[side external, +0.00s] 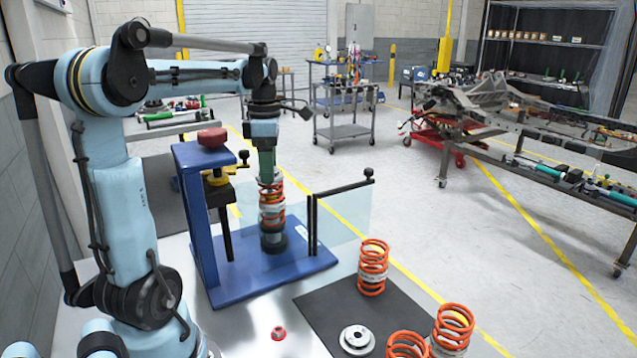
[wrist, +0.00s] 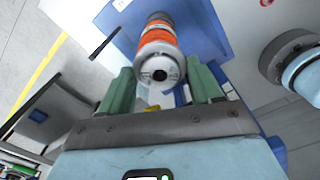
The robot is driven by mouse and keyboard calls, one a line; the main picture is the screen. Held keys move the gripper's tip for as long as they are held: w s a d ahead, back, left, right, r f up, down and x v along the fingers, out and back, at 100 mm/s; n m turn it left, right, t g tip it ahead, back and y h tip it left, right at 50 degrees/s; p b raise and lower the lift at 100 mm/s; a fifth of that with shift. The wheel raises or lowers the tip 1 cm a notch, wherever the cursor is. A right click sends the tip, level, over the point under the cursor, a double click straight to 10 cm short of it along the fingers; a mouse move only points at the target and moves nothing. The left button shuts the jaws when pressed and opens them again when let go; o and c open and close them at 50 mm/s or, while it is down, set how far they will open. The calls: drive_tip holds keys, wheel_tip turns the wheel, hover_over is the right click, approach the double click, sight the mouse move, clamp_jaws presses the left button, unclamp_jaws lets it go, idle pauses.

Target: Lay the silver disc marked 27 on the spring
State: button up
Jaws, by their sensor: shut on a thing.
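An orange spring (side external: 271,213) with white parts inside stands upright on the blue fixture's base. My gripper (side external: 267,178) points down with its green fingers at the spring's top. In the wrist view, my gripper (wrist: 162,84) is shut on a silver disc (wrist: 149,68) with a dark centre hole. The disc is in line with the orange spring (wrist: 158,34) behind it. Its marking is too small to read. The fingers partly hide the disc in the side view, and I cannot tell whether it touches the spring.
The blue fixture (side external: 196,240) rises left of the spring, with a red knob (side external: 212,138). A clear guard (side external: 343,216) stands on the right. A black mat (side external: 325,308) holds loose springs (side external: 373,268) and another silver disc (side external: 356,338). A small red part (side external: 278,332) lies nearby.

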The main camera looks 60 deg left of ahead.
drive_tip(key=shift+f, duration=0.15)
drive_tip(key=o, duration=1.2)
drive_tip(key=shift+r, duration=3.55)
